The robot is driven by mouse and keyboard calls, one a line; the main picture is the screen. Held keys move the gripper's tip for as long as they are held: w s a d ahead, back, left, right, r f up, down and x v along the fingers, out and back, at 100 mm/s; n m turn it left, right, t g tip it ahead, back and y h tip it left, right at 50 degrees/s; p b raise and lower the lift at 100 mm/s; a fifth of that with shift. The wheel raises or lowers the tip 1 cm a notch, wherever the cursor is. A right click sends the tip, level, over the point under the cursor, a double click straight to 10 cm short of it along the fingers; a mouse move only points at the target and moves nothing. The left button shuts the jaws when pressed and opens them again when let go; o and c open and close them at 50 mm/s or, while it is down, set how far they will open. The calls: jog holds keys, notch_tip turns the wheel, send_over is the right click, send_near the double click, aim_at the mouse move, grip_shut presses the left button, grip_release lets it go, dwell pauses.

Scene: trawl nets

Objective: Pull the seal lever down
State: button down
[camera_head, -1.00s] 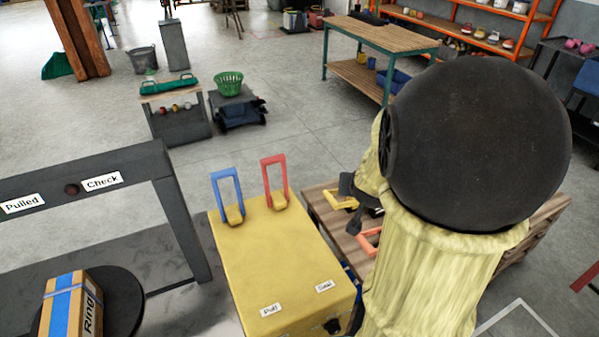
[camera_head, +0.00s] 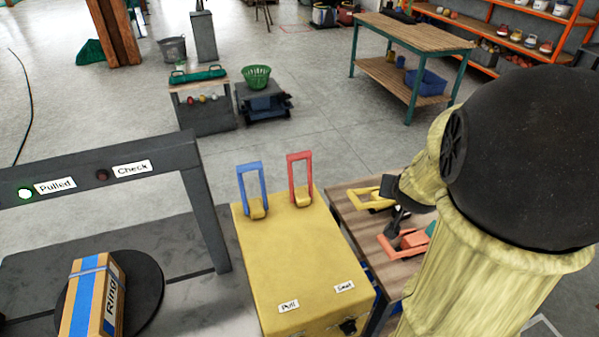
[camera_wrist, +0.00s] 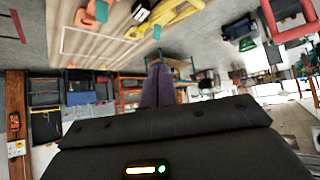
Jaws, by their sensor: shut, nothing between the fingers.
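The red lever (camera_head: 300,180) stands upright at the back right of a yellow box (camera_head: 300,260), in line with the label "Seal" (camera_head: 344,287). The blue lever (camera_head: 251,190) stands upright to its left, in line with the label "Pull" (camera_head: 288,306). My gripper (camera_head: 396,222) is to the right of the box, over a wooden bench, apart from both levers and partly hidden by my arm. In the wrist view its fingers (camera_wrist: 165,85) are together and empty. I cannot tell whether the red frame at that view's upper right is the lever.
A taped carton (camera_head: 95,295) sits on a black disc (camera_head: 145,280). Yellow (camera_head: 365,198) and orange (camera_head: 390,248) handled objects lie on the bench.

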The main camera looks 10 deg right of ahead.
jog(key=s+a+f+n+g+y, duration=0.2)
jog(key=s+a+f+n, duration=0.1)
jog(key=a, duration=0.6)
jog(key=s+a+f+n+g+y, duration=0.2)
jog(key=s+a, duration=0.3)
jog(key=a, duration=0.4)
jog(key=shift+a+f+n+g+y, duration=0.3)
jog(key=shift+f+n+g, duration=0.2)
jog(key=shift+f+g, duration=0.25)
jog(key=shift+w+a, duration=0.1)
jog(key=shift+a, duration=0.05)
